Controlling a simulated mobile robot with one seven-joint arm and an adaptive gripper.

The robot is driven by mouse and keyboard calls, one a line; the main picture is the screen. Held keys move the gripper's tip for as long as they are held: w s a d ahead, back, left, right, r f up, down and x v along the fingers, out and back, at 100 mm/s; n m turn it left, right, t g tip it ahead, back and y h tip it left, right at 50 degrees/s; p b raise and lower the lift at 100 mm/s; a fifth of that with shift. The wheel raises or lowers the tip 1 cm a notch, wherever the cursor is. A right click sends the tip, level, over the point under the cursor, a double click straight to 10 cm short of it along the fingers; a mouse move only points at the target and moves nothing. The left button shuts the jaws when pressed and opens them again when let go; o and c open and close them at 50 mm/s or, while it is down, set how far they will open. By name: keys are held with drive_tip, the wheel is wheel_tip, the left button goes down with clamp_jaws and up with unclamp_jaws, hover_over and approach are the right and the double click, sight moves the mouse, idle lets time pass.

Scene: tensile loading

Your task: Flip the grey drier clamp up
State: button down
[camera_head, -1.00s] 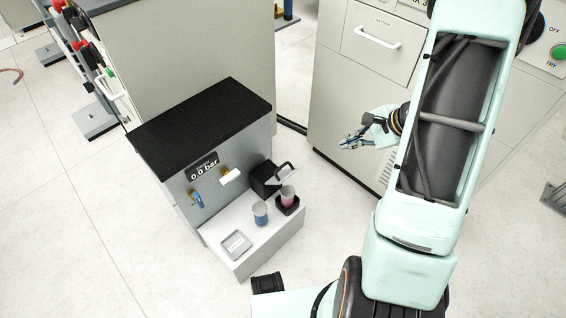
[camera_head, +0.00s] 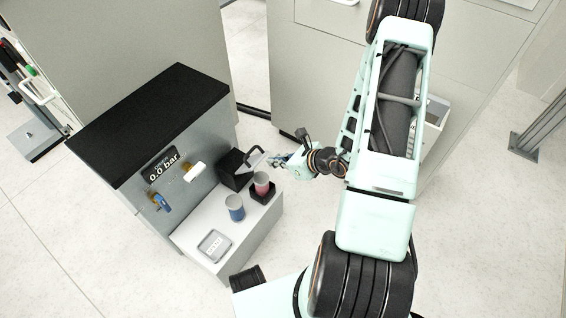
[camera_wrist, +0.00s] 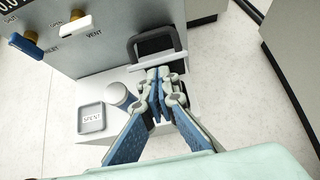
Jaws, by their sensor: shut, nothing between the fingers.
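The drier clamp (camera_head: 256,156) is a grey bar with a dark U-shaped handle at the black block (camera_head: 234,172) on the right of the bench unit. In the wrist view the clamp's handle (camera_wrist: 154,40) stands up as a loop, with its pale crossbar just beyond my fingertips. My gripper (camera_head: 279,161) is shut and empty at the right side of the clamp. In the wrist view my gripper (camera_wrist: 158,76) points at the crossbar and overlaps its lower edge; I cannot tell whether they touch. The fingers hide part of the block and shelf there.
Blue and white valve handles are on the panel (camera_head: 206,150). The floor in front is clear.

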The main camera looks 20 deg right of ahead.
sight(260, 160)
drive_tip(key=w+a, duration=0.2)
drive_tip(key=w, duration=0.1)
drive_tip(key=w+a+f+b, duration=0.1)
drive_tip(key=shift+w+a, duration=0.1)
drive_tip(key=shift+w, duration=0.2)
drive_tip(key=shift+w+a, duration=0.1)
drive_tip(key=shift+w+a+r+g+p, duration=0.3)
drive_tip(key=shift+w+a+r+p, duration=0.15)
drive_tip(key=shift+r+p, duration=0.2)
drive_tip(key=shift+w+a+r+g+h+p, duration=0.45)
drive_tip(key=shift+w+p, duration=0.2)
drive_tip(key=shift+p, duration=0.3)
drive_tip(key=w+a+g+h+p, duration=0.1)
drive_tip(key=w+a+g+p, duration=0.1)
drive_tip(key=w+a+p, duration=0.2)
drive_tip(key=shift+w+a, duration=0.4)
drive_tip(key=shift+w, duration=1.05)
